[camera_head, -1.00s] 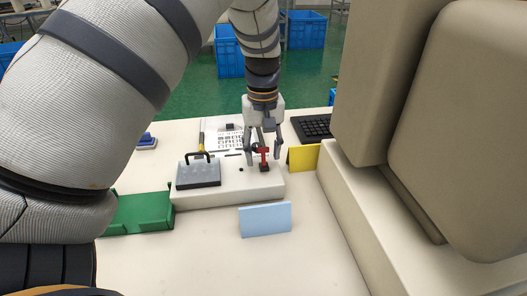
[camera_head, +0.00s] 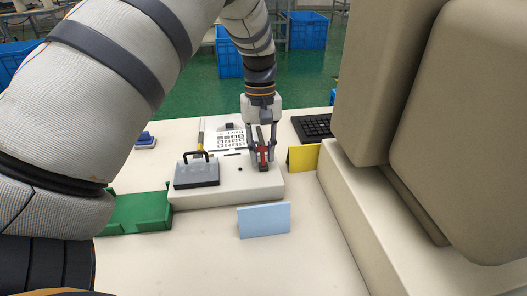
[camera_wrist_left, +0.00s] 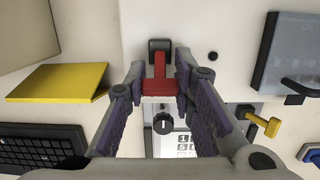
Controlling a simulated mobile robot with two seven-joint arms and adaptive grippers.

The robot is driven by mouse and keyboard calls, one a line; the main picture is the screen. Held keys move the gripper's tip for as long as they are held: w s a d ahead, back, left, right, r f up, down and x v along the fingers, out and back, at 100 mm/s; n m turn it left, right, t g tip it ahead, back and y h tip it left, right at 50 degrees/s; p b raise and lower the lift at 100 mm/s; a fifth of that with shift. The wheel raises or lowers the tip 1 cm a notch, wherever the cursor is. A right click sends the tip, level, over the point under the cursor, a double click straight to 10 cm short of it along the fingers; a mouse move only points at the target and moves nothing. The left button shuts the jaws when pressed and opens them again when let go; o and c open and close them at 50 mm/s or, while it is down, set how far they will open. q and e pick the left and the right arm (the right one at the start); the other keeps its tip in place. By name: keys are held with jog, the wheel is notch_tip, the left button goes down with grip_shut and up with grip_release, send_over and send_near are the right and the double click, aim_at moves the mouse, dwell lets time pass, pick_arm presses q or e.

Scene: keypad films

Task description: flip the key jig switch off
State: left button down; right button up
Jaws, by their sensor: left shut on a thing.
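The key jig (camera_head: 235,190) is a low white box on the table, with a lidded grey plate with a black handle (camera_head: 197,173) on its left part. The switch is a red T-shaped lever (camera_head: 263,158) on a small black base near the jig's right end. In the left wrist view the red lever (camera_wrist_left: 160,76) stands between the two fingertips, beside its black base (camera_wrist_left: 160,47). My left gripper (camera_head: 262,151) is shut on the lever from above, and its fingers partly hide the lever in the head view. My right gripper is out of view.
A yellow card (camera_head: 303,158) stands close right of the jig, and a light blue card (camera_head: 264,220) in front. A green tray (camera_head: 140,213) lies left. A black keyboard (camera_head: 312,127) and a printed sheet (camera_head: 231,137) are behind. Large beige blocks (camera_head: 455,130) fill the right side.

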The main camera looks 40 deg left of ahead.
pick_arm(q)
jog(key=c, duration=1.3)
grip_release()
jog(key=r, duration=0.4)
jog(key=a+r, duration=0.1)
jog(key=r, duration=0.3)
jog(key=w+r, duration=0.1)
jog(key=r, duration=0.3)
jog(key=shift+a, duration=0.2)
jog(key=shift+f, duration=0.1)
